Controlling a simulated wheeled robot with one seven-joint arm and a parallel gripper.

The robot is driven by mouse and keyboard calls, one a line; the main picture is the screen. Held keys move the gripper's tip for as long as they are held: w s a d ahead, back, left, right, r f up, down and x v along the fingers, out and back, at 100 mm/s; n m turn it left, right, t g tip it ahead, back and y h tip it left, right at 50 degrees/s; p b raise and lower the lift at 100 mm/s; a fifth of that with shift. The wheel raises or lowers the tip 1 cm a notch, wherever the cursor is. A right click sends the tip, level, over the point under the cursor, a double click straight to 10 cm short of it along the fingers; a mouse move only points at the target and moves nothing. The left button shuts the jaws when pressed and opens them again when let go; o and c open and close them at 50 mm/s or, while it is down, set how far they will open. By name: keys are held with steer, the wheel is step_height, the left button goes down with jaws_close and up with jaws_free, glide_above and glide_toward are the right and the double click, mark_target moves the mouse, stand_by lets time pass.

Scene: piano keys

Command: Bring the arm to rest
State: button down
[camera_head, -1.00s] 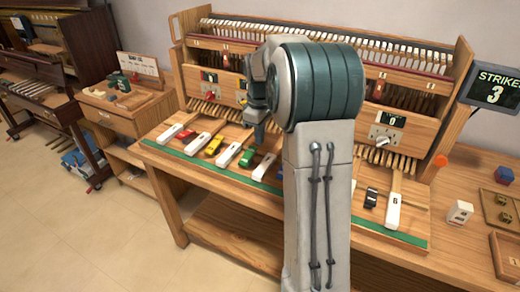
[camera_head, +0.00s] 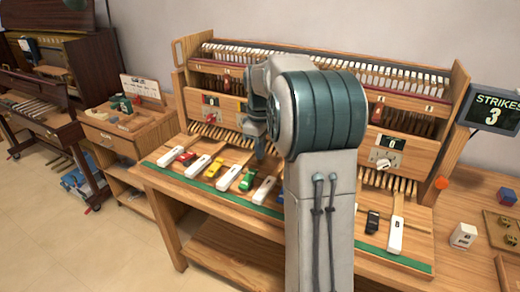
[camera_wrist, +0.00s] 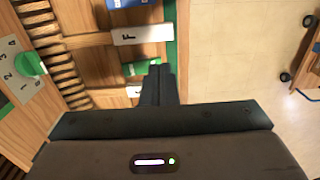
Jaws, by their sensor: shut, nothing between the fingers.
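My arm (camera_head: 320,115) stands upright in front of the key bench and bends down at the top. My gripper (camera_head: 260,154) points down above the row of keys, a little above and right of the green car-shaped key piece (camera_head: 247,181). In the wrist view the fingers (camera_wrist: 158,70) are together with nothing between them. A white key marked F (camera_wrist: 142,34) and a green piece (camera_wrist: 146,68) lie beyond and beside the fingertips. The fingers look apart from the keys, though the exact height is hard to tell. The arm hides the middle keys in the head view.
The piano frame (camera_head: 455,85) rises behind the keys, with dials on its front. A strikes display (camera_head: 495,108) reads 3 at the right. A white box (camera_head: 463,236), an orange ball (camera_head: 441,183) and trays are on the right bench. The floor (camera_head: 90,250) at front left is clear.

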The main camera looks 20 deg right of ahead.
steer(key=s+a+f+m+t, duration=0.1)
steer(key=s+a+m, duration=0.3)
steer(key=s+a, duration=0.3)
steer(key=s+a+f+m+t, duration=0.1)
steer(key=s+a+m, duration=0.2)
steer(key=s, duration=1.5)
steer(key=a, duration=0.4)
steer(key=shift+m+t, duration=0.4)
steer(key=shift+s+d+f, duration=0.1)
